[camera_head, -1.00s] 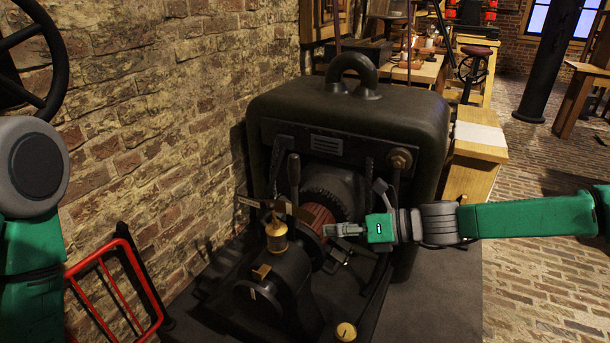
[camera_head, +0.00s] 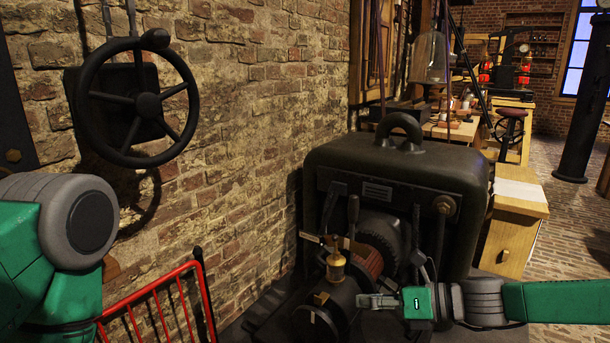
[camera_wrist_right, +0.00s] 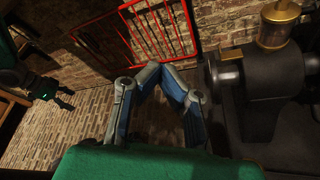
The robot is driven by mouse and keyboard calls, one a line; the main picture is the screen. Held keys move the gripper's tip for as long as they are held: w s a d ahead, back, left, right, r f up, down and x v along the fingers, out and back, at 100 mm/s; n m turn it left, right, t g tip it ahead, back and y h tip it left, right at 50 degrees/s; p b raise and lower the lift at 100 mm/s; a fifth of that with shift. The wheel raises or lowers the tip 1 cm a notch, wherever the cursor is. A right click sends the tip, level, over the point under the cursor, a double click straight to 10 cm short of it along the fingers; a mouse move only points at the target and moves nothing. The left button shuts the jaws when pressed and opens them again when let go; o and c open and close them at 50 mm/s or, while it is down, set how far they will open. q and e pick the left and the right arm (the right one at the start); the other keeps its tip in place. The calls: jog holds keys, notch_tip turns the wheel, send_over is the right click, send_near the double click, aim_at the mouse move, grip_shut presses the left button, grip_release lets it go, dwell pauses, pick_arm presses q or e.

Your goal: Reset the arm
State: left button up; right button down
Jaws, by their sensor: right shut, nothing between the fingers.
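My right arm reaches in from the right edge of the head view. Its right gripper (camera_head: 372,301) is shut and empty, in front of the dark machine (camera_head: 400,165) and just right of the small brass cup (camera_head: 336,266). In the right wrist view its fingertips (camera_wrist_right: 158,70) meet with nothing between them. My left arm (camera_head: 60,245) stands at the left edge of the head view, and its gripper is outside that view. What looks like my left gripper (camera_wrist_right: 62,98) shows dark at the left of the right wrist view, too small to tell if open.
A black handwheel (camera_head: 138,100) is on the brick wall (camera_head: 240,130) at left. A red rail (camera_head: 165,300) stands below it, near my left arm. A wooden cabinet (camera_head: 513,235) stands behind my right arm. Brick floor (camera_head: 562,245) is open at right.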

jog(key=s+a+f+n+g+h+p, duration=0.25)
jog(key=s+f+n, duration=0.35)
jog(key=s, duration=0.5)
jog(key=s+a+f+n+g+h+p, duration=0.2)
jog(key=s+a+f+n+g+h, duration=0.15)
jog(key=s+f+n, duration=0.5)
jog(key=s+d+n+h+p, duration=0.3)
jog(key=s+d+n+h, duration=0.2)
jog(key=s+d+n, duration=0.6)
pick_arm(q)
notch_tip(320, 180, up, 9)
jog(key=p, duration=0.1)
jog(key=shift+a, duration=0.15)
pick_arm(e)
jog(key=s+d+r+n+h, duration=0.1)
jog(key=s+d+n, duration=0.1)
jog(key=d, duration=0.3)
jog(key=s+d+r+n+t+h, duration=0.1)
jog(key=s+d+n, duration=0.1)
jog(key=d, duration=0.4)
jog(key=shift+s+r+h, duration=0.2)
jog(key=shift+h, duration=0.1)
pick_arm(q)
jog(key=shift+w+f, duration=0.1)
pick_arm(e)
jog(key=shift+w+a+n, duration=0.1)
jog(key=shift+a+n, duration=0.05)
jog(key=shift+n, duration=0.1)
pick_arm(q)
jog(key=shift+c, duration=0.5)
